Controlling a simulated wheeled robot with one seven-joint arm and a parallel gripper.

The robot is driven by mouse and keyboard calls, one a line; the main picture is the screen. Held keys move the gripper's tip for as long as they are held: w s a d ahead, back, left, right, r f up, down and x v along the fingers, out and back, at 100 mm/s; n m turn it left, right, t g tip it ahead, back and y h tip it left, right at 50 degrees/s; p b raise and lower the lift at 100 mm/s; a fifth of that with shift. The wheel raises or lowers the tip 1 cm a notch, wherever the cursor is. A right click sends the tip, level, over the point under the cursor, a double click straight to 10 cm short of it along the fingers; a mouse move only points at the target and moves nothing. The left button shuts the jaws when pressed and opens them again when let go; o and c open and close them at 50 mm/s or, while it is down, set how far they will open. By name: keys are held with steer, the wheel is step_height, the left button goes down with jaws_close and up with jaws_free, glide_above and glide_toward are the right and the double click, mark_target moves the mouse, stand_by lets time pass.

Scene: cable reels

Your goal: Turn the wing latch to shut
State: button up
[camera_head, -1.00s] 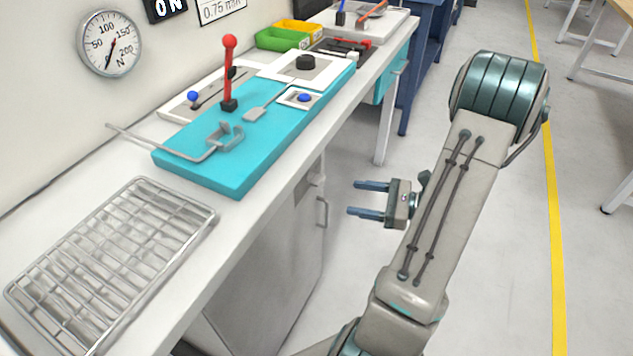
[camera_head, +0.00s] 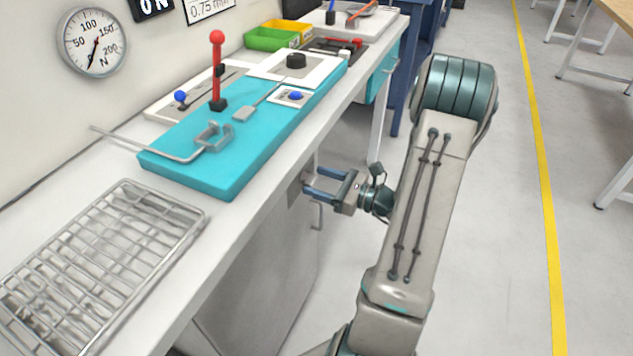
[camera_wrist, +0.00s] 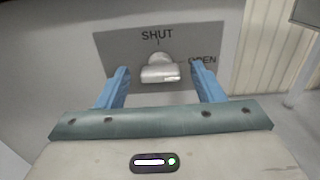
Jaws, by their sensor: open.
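The wing latch (camera_wrist: 160,70) is a pale metal knob with a wide wing. It sits on a grey plate (camera_wrist: 115,45) marked SHUT above it and OPEN to its right. Its wing lies roughly sideways, in line with the OPEN side. My gripper (camera_wrist: 164,82) is open, with one blue finger on each side of the latch and a gap to it on both sides. In the head view my gripper (camera_head: 309,184) is at the cabinet front (camera_head: 265,265) below the bench, its fingertips close to the plate. The latch itself is hard to make out there.
The bench edge runs just above my gripper. On the bench are a turquoise board (camera_head: 190,165) with a red-knobbed lever (camera_head: 217,75) and a wire rack (camera_head: 100,260). A cabinet handle (camera_head: 317,215) is just below my gripper.

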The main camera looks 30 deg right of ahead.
steer(key=shift+w+a, duration=0.4)
steer(key=shift+w, duration=0.05)
steer(key=c, duration=1)
steer(key=shift+o, duration=0.2)
